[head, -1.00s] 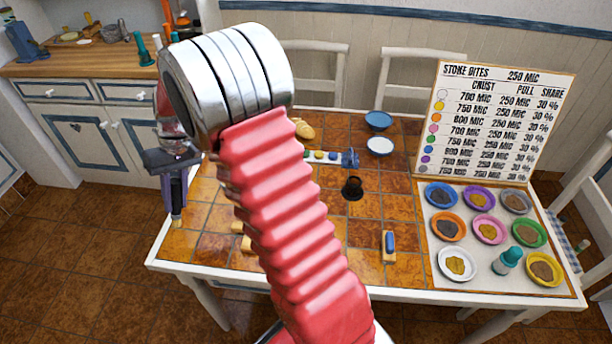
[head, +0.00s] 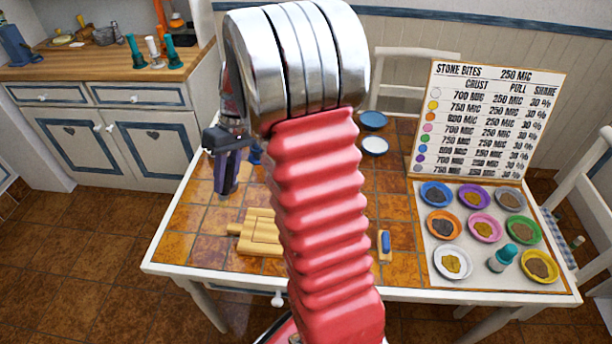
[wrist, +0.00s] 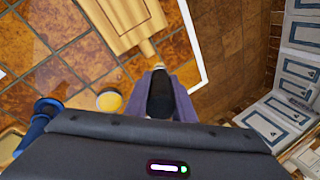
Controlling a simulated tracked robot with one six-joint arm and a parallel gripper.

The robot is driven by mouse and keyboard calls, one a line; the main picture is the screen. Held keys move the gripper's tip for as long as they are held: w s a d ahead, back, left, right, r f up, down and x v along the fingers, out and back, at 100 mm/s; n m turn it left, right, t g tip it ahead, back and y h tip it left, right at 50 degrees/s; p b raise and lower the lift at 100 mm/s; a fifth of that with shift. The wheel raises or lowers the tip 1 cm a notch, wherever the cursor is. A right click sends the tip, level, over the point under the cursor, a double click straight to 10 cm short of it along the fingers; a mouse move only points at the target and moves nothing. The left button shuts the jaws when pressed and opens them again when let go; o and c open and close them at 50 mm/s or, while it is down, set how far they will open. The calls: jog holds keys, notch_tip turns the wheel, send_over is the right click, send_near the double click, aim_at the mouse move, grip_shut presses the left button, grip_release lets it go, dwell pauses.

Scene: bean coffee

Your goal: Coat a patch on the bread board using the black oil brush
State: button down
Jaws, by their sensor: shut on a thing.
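The pale wooden bread board (head: 258,238) lies near the table's front edge, partly hidden by my arm in the head view. In the wrist view the board (wrist: 118,20) is at the top, with its handle pointing towards my gripper (wrist: 160,95). My gripper (head: 227,185) is above the table's left part, left of and behind the board in the head view. It is shut on the black oil brush (wrist: 160,92), whose dark end shows between the purple fingers. The brush appears apart from the board.
A blue object (wrist: 45,108) and a small yellow round thing (wrist: 109,101) are left of my gripper in the wrist view. Coloured bowls (head: 437,194) and a teal bottle (head: 503,258) stand at the right, before a sign (head: 487,120). A blue-topped block (head: 385,243) lies right of my arm.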

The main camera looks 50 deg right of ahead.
jog(key=s+d+r, duration=0.1)
jog(key=s+d, duration=0.5)
jog(key=s, duration=0.2)
jog(key=s+d+r+n+t, duration=0.1)
jog(key=s+d+r, duration=0.1)
jog(key=s+d, duration=0.4)
jog(key=s, duration=0.2)
jog(key=shift+s+r, duration=0.3)
jog(key=shift+f, duration=0.1)
notch_tip(320, 180, down, 5)
jog(key=shift+r, duration=0.1)
jog(key=shift+w, duration=0.1)
